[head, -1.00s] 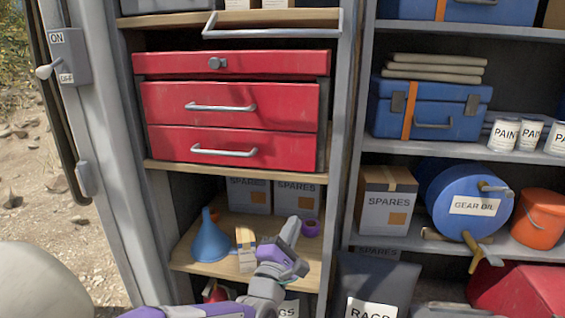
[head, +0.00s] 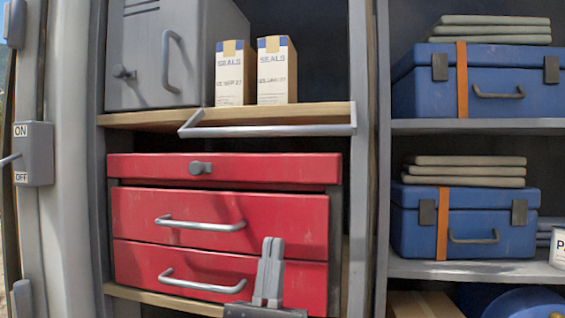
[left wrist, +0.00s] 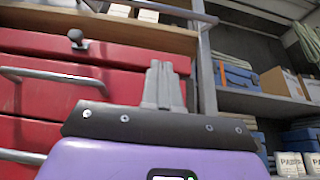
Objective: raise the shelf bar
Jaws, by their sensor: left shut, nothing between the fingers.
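The shelf bar (head: 268,131) is a grey metal rail running along the front of the wooden shelf (head: 140,119), above the red tool chest. Its left end juts out and sits lower than the shelf edge. In the left wrist view part of the bar (left wrist: 150,8) crosses the top of the picture. My left gripper (head: 271,246) points up in front of the red drawers, below the bar and apart from it. Its fingers are together and empty; they also show in the left wrist view (left wrist: 161,70). My right gripper is in neither view.
The red chest (head: 220,258) has protruding drawer handles (head: 200,224) close to my left gripper. Two seals boxes (head: 273,72) and a grey cabinet (head: 165,50) stand on the shelf behind the bar. A post (head: 367,160) separates the right shelves with blue cases (head: 465,220).

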